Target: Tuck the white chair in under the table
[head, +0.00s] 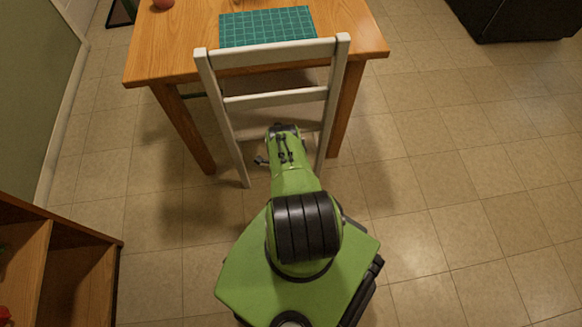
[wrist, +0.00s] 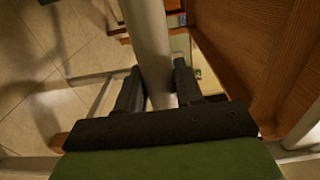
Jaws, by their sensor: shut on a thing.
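The white chair (head: 276,98) stands upright at the near side of the wooden table (head: 155,60), its back towards me. In the head view its top rail overlaps the table's near edge, and its seat is mostly hidden. My gripper (wrist: 156,78) is shut on a white bar of the chair (wrist: 146,28), with one dark finger on each side. In the head view my arm reaches to the lower part of the chair back and hides the fingers. Brown wood of the table (wrist: 245,35) shows close on the right of the wrist view.
A green cutting mat (head: 266,27) and a red round thing (head: 163,4) lie on the table. A wooden shelf unit (head: 75,265) stands at lower left, and a black thing (head: 510,18) at upper right. Tiled floor is clear on the right.

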